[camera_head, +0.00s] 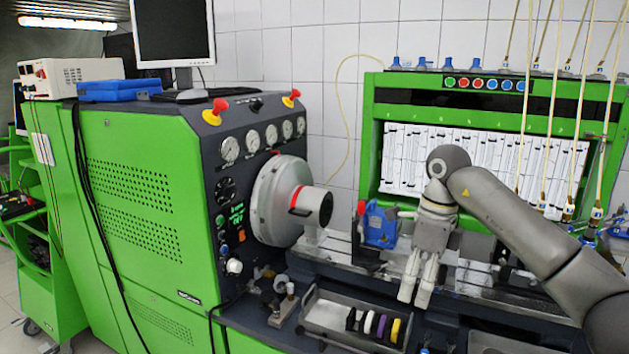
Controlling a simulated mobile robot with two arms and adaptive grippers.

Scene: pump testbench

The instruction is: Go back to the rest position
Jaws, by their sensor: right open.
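My right gripper (416,299) hangs fingers down over the front of the bench, at the end of my grey arm coming in from the right. Its two pale fingers are a little apart, with nothing between them. It is right of the blue clamp block (380,226) and above the right end of the tray with discs (331,313). I cannot tell its exact height over the bench. My left gripper does not show.
A green test bench (140,215) with gauges and a grey chuck (283,203) stands at left. A green panel frame (368,140) with hanging hoses (551,120) stands behind my arm. A monitor (173,32) and blue case (118,90) sit on top. Several coloured discs (368,324) lie in the tray.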

